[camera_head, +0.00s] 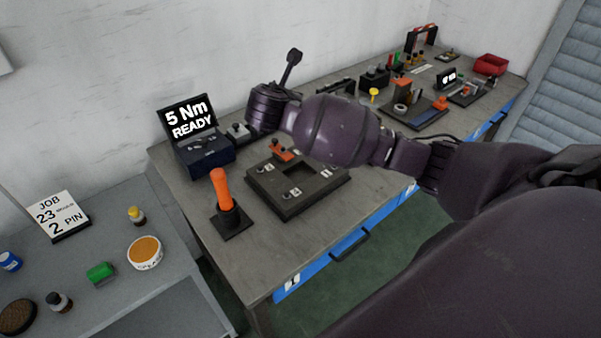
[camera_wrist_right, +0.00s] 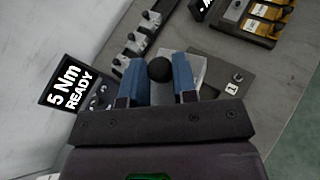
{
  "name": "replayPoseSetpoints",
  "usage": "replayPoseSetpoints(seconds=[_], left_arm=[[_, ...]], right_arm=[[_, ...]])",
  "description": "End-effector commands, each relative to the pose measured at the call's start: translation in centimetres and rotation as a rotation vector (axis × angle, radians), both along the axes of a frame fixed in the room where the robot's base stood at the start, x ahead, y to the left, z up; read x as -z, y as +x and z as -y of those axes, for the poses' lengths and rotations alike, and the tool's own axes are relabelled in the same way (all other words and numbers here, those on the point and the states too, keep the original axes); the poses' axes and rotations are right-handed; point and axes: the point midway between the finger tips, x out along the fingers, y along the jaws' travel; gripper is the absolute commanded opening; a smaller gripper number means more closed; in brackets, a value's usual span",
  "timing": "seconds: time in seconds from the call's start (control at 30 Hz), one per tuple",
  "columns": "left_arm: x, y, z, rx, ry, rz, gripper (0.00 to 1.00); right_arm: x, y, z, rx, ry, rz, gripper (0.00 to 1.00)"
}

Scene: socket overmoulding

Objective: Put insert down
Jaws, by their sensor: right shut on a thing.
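My right arm reaches in from the right across the bench in the head view. Its wrist (camera_head: 268,105) is beyond the dark fixture, and its fingertips are hidden there. In the right wrist view my right gripper (camera_wrist_right: 160,80) has its two blue fingers closed around a black ball-shaped knob (camera_wrist_right: 160,69). The body of the insert beneath this knob is mostly hidden, and I cannot tell whether it touches anything below. My left gripper is not in view.
A rack (camera_wrist_right: 139,38) with several black-knobbed pieces stands ahead of the fingers. A "5 Nm READY" display (camera_head: 190,118) stands at the left. The dark recessed fixture (camera_head: 285,201) and an orange-handled tool (camera_head: 221,189) are nearer. Bare bench (camera_head: 265,248) shows in front.

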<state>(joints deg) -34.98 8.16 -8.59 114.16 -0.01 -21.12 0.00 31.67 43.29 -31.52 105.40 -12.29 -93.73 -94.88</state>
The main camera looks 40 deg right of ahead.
Motion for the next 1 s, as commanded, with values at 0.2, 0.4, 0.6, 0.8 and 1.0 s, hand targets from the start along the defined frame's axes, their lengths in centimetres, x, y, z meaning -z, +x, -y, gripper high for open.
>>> replayPoseSetpoints(seconds=[0.2,0.4,0.6,0.8,1.0], left_arm=[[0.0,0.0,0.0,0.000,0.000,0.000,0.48],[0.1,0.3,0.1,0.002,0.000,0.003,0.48],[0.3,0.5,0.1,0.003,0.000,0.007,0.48],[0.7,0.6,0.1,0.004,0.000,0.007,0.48],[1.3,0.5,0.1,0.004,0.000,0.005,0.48]], right_arm=[[0.8,-1.0,2.5,0.181,-0.007,0.010,0.00],[3.1,-1.3,2.7,0.205,-0.007,0.008,0.00],[7.2,-1.4,2.7,0.203,-0.008,0.007,0.00],[11.3,-1.3,2.7,0.203,-0.008,0.007,0.00],[14.9,-1.3,2.7,0.202,-0.008,0.009,0.00]])
